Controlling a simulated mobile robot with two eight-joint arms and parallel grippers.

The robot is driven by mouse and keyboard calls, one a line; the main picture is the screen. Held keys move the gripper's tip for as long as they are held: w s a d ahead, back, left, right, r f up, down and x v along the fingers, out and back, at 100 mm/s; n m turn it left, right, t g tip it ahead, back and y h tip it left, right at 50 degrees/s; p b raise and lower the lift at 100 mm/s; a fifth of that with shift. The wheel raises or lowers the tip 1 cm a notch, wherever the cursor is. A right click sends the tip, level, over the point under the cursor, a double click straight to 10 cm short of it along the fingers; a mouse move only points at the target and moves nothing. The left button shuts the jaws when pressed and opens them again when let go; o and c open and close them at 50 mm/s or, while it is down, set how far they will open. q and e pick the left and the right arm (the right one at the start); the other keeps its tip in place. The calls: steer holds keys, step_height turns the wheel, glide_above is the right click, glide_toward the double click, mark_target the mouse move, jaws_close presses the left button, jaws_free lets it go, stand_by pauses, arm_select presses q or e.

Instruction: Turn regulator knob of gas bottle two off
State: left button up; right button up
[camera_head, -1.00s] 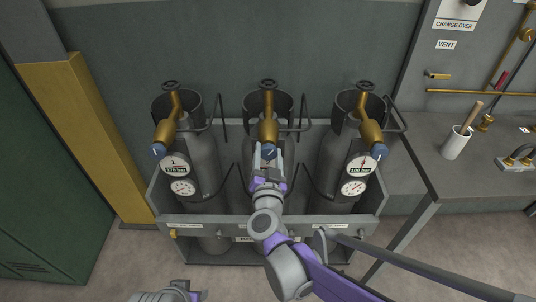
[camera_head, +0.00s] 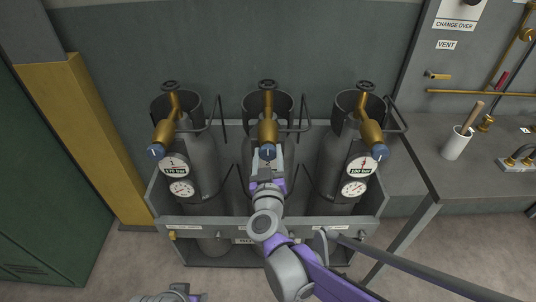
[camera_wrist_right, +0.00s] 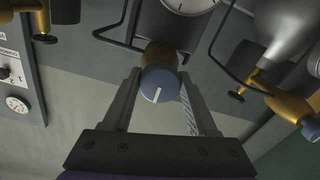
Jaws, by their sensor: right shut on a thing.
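Three grey gas bottles stand in a rack; the middle bottle (camera_head: 245,152) carries a brass regulator (camera_head: 268,131) with a blue regulator knob (camera_head: 268,153) facing me. My right gripper (camera_head: 267,164) is at this knob, shut on it from the front. In the right wrist view the fingers (camera_wrist_right: 158,100) lie on either side of the blue knob (camera_wrist_right: 161,85), whose white mark shows. In the head view the mark points nearly straight up. The middle bottle's gauges are hidden behind my gripper and wrist. My left gripper's fingers do not show.
The left bottle (camera_head: 204,160) and right bottle (camera_head: 332,160) have their own blue knobs and gauges close by. Thin black hoses run between the bottles. The rack's front rail (camera_head: 200,222) lies below my right wrist. A bench with a white cup (camera_head: 456,143) stands at right.

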stand_by(0.4)
steer(key=o, duration=1.4)
steer(key=shift+s, duration=0.1)
steer(key=s, duration=1)
steer(key=shift+s+p, duration=0.35)
